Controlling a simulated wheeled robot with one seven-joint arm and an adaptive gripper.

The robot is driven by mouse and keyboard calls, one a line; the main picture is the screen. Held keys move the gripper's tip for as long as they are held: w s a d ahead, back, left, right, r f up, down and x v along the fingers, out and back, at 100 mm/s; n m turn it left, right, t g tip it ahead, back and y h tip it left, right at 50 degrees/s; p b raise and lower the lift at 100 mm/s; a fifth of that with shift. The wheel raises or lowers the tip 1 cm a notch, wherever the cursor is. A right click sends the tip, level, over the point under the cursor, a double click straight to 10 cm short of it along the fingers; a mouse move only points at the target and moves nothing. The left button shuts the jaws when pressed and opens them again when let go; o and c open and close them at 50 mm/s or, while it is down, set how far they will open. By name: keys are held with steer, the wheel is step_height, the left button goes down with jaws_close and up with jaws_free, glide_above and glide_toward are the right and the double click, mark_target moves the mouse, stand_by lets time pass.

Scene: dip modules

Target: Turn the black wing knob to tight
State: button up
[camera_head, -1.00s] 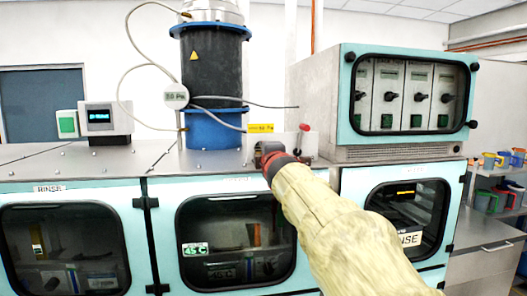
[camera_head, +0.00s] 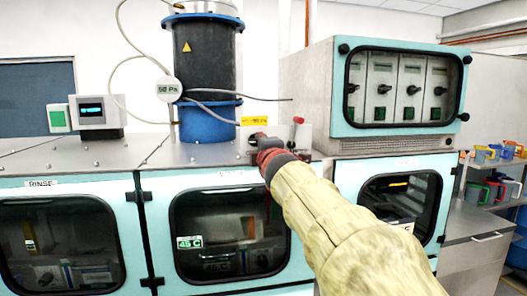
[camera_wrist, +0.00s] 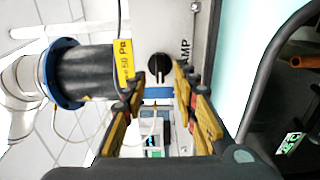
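The black wing knob (camera_wrist: 159,68) sits on a grey panel in the wrist view, its wing running roughly up and down in the picture. Part of a label ending in "AMP" is beside it. My gripper (camera_wrist: 157,88) is open, its two yellow-and-black fingers either side of the line to the knob. The knob shows beyond the gap between the fingertips, and I see no contact. In the head view my gripper (camera_head: 262,145) is at the small grey box on the bench top, and the knob cannot be made out there.
A red-tipped lever (camera_head: 298,121) stands just right of my gripper. A black-and-blue cylinder (camera_head: 207,70) with hoses stands to the left, and a turquoise-framed cabinet (camera_head: 340,130) to the right. A yellow label (camera_wrist: 124,62) is beside the knob.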

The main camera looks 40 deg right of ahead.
steer(key=v, duration=0.7)
steer(key=shift+s, duration=0.25)
steer(key=shift+a, duration=0.15)
steer(key=s+f+m+g, duration=0.4)
steer(key=f+m, duration=0.2)
steer(key=f, duration=0.4)
steer(key=s+f+m+g, duration=0.3)
steer(key=s+f+m, duration=0.15)
steer(key=f, duration=0.45)
steer(key=s+a+f+g+y, duration=0.1)
steer(key=s+a+f+y, duration=0.2)
steer(key=a+f, duration=0.3)
steer(key=s+a+f+m+y, duration=0.1)
steer(key=s+a+f+y, duration=0.2)
steer(key=a, duration=1.1)
steer(key=s+a+f+g+y, duration=0.1)
steer(key=s+a+f+y, duration=0.2)
steer(key=a+f, duration=0.6)
steer(key=s+a, duration=0.1)
steer(key=s, duration=0.1)
steer(key=shift+s+a+f+g+y, duration=0.2)
steer(key=shift+s+f+g+y, duration=0.1)
steer(key=shift+s+f, duration=0.1)
